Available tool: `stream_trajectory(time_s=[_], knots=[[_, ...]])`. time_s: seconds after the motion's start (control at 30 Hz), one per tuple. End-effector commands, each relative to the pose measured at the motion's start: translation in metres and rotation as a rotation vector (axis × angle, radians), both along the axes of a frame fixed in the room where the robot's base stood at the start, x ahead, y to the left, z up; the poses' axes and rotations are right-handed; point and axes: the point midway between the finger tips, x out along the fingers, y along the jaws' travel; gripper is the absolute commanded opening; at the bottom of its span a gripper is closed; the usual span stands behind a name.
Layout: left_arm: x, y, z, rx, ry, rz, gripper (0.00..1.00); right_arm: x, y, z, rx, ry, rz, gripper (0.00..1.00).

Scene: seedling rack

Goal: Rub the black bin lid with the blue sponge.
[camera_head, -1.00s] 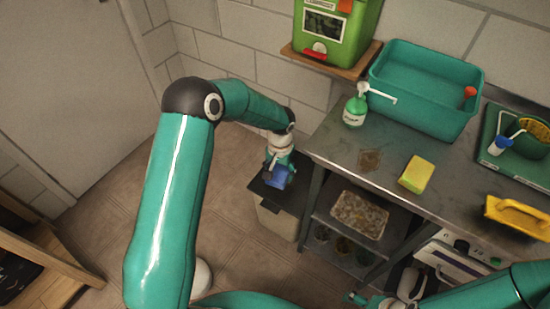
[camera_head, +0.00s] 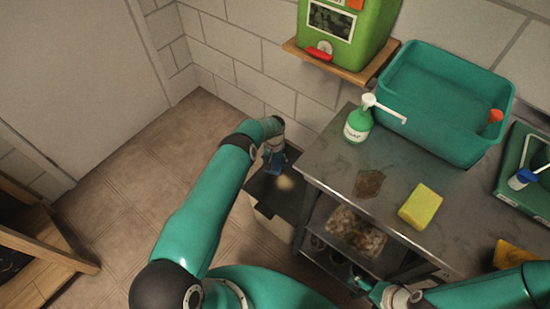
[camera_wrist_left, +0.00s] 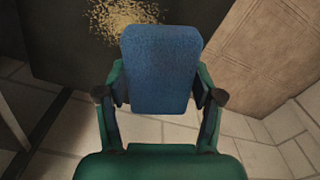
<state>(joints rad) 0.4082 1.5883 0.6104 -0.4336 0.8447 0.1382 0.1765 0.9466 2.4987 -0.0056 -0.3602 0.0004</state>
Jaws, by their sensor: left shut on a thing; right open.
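The blue sponge (camera_wrist_left: 160,70) is held between the fingers of my left gripper (camera_wrist_left: 160,96) and fills the middle of the left wrist view. In the head view my left gripper (camera_head: 274,160) is at the far end of the black bin lid (camera_head: 275,204). A pale tan, grainy patch (camera_head: 285,182) shows on the lid beside the gripper, and also in the left wrist view (camera_wrist_left: 112,18), partly behind the sponge. I cannot tell whether the sponge touches the lid. My right gripper (camera_head: 374,292) is open and empty near the steel bench's lower shelf.
The steel bench (camera_head: 335,165) stands right of the bin (camera_head: 272,229). On it are a yellow sponge (camera_head: 420,206), a green pump bottle (camera_head: 358,125), a teal tub (camera_head: 440,105) and a brown stain (camera_head: 369,183). A wall is behind; floor left of the bin is clear.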

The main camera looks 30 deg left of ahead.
Motion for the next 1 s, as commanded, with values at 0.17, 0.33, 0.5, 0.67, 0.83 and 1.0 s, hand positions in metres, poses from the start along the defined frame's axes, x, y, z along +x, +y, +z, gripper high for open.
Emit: stream_trajectory(time_s=[0.17,0.33,0.5,0.67,0.83,1.0], knots=[[-0.005,0.007,-0.013,0.0,0.002,0.012,0.53,0.0,0.0,-0.01,0.0,0.001,0.0,0.91],[-0.006,0.009,-0.03,0.001,0.001,0.016,0.53,0.0,0.0,-0.023,0.0,0.001,0.0,0.91],[-0.007,0.01,-0.047,0.0,0.001,0.018,0.53,0.0,0.0,-0.036,0.0,0.0,0.0,0.91],[-0.006,0.01,-0.056,0.0,0.0,0.018,0.53,0.0,0.0,-0.043,0.0,0.0,0.0,0.91],[-0.007,0.01,-0.057,0.0,0.001,0.018,0.53,0.0,0.0,-0.044,0.0,0.0,0.0,0.91],[-0.007,0.01,-0.057,0.0,0.001,0.019,0.53,0.0,0.0,-0.043,0.0,0.0,0.0,0.91]])
